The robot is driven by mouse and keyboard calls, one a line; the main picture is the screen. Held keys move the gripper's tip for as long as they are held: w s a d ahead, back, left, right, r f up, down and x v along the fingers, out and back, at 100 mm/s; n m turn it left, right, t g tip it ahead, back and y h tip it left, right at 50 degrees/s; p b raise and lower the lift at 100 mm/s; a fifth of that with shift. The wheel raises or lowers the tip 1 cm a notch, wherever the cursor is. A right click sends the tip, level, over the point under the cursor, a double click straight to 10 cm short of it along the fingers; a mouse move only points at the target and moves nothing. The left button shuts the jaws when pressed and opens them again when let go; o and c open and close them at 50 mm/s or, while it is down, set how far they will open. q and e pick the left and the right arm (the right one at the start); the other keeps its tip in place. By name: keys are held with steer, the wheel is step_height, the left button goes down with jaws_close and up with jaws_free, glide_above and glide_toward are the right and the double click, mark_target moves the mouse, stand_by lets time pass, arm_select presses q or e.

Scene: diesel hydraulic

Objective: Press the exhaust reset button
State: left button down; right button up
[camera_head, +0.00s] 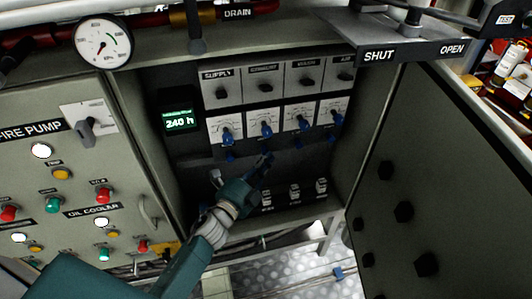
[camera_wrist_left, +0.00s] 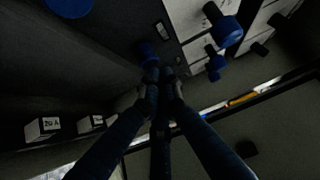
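In the head view a recessed panel has several columns of labelled switches, the first reading SUPPLY and the second apparently EXHAUST (camera_head: 265,70). Below each is a white dial plate with a blue knob; the second column's knob (camera_head: 266,130) is clear. Small blue buttons lie beneath the dials. My left gripper (camera_head: 266,160) points at the spot under the second dial and largely hides the button there. In the left wrist view its fingertips (camera_wrist_left: 160,76) are together and empty, just short of a blue button (camera_wrist_left: 147,52). Contact cannot be told. My right gripper is out of view.
A display (camera_head: 179,121) reading 240 h is left of the switches. White rocker switches (camera_head: 294,192) sit below right of my gripper. The fire pump panel (camera_head: 70,180) stands left, an open door (camera_head: 435,170) right, and a SHUT/OPEN ledge (camera_head: 415,53) above right.

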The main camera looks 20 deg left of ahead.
arm_select(q)
steer(key=shift+w+a, duration=0.3)
steer(key=shift+w, duration=0.1)
stand_by(0.8)
steer(key=shift+s+d, duration=0.5)
steer(key=shift+s, duration=0.25)
steer(key=shift+s+d, duration=0.75)
steer(key=shift+s, duration=0.3)
steer(key=shift+s+d, duration=0.7)
steer(key=shift+s, duration=0.35)
